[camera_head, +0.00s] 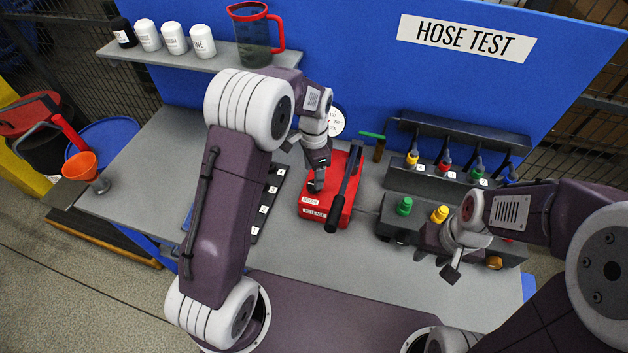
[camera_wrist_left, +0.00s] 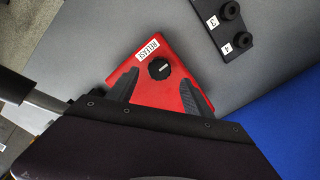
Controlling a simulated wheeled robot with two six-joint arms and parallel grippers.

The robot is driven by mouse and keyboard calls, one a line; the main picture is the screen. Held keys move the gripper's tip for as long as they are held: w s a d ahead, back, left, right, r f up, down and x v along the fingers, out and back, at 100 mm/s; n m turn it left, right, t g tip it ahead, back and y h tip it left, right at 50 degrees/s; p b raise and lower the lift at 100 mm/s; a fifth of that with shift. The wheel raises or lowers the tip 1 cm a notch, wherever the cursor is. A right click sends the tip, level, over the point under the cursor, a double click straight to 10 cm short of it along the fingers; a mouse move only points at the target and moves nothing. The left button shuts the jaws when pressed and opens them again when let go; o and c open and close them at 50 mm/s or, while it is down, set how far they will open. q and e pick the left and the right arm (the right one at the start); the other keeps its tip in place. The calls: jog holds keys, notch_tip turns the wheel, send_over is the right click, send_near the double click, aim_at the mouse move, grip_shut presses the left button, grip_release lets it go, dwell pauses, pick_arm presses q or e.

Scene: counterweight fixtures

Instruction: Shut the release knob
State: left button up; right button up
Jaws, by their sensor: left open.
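The red pump box (camera_head: 325,207) with a RELEASE label (camera_head: 315,213) sits mid-table and carries a long black lever (camera_head: 345,190). My left gripper (camera_head: 317,186) is over the label end of the box. In the left wrist view the black release knob (camera_wrist_left: 158,68) lies between the two spread fingertips (camera_wrist_left: 160,80), next to the RELEASE label (camera_wrist_left: 146,49). The gripper is open; I cannot tell whether the fingers touch the knob. In the head view the gripper covers most of the knob. My right gripper (camera_head: 440,262) hangs by the valve block at right; its jaws are unclear.
A valve block (camera_head: 395,228) with green and yellow knobs stands to the right, with a hose rack (camera_head: 440,180) behind it. A black numbered strip (camera_head: 262,210) lies left of the pump. A shelf (camera_head: 180,60) holds bottles and a red-rimmed jug (camera_head: 252,40). An orange funnel (camera_head: 80,166) stands far left.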

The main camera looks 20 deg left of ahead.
aim_at(311, 183)
pick_arm(q)
notch_tip(311, 183, up, 5)
jog(key=shift+f, duration=0.1)
jog(key=shift+s, duration=0.1)
dwell(0.3)
jog(key=s+a+f+n+b, duration=0.1)
jog(key=s+a+f+n, duration=0.1)
jog(key=s+n, duration=0.3)
jog(key=s+a+f+n+t+b, duration=0.1)
jog(key=s+n, duration=0.5)
jog(key=s, duration=0.6)
jog(key=shift+s+a+f, duration=0.35)
jog(key=shift+a+f, duration=0.1)
jog(key=shift+f, duration=0.7)
